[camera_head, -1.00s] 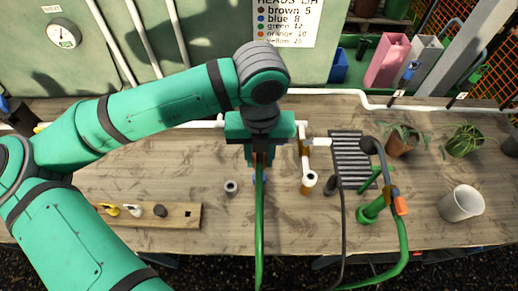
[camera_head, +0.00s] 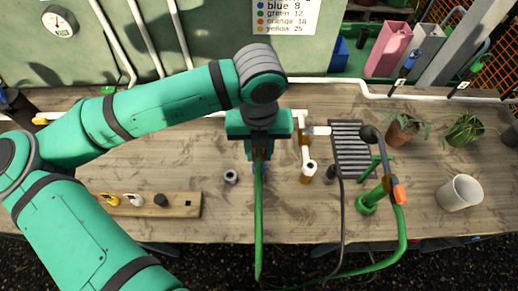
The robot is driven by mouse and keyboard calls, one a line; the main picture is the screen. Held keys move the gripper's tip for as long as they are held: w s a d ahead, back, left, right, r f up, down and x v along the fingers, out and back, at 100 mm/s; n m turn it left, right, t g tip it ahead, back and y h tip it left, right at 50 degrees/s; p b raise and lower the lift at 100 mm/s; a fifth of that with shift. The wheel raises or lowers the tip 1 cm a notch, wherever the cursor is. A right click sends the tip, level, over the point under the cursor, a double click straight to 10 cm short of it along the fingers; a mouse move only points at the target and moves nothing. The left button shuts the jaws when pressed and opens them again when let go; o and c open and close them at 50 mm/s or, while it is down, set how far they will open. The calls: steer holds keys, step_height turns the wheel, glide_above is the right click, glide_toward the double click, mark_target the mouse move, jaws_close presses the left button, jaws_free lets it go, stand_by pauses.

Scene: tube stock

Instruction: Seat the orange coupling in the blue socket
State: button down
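My gripper (camera_head: 258,152) points down over the middle of the bench. Its fingers look closed around a small orange-brown coupling (camera_head: 258,156), from which a green hose (camera_head: 259,215) runs toward the front edge. A little blue, probably the blue socket (camera_head: 263,169), shows just under the gripper, mostly hidden by the fingers and hose. I cannot tell whether the coupling touches it. Another orange piece (camera_head: 398,193) sits at the hose's other end, by a green stand (camera_head: 367,202) on the right.
A grey ring-shaped fitting (camera_head: 230,177) stands close left of the gripper. A white pipe fitting (camera_head: 309,168) and a dark ribbed grate (camera_head: 350,150) are to the right. A wooden strip (camera_head: 180,207) with small parts lies front left. A white cup (camera_head: 460,192) and potted plants stand at right.

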steer(key=shift+f, duration=1.95)
stand_by(1.7)
steer(key=c, duration=1.3)
jaws_free()
steer(key=r, duration=1.1)
steer(key=shift+s, duration=0.2)
steer(key=shift+f, duration=0.1)
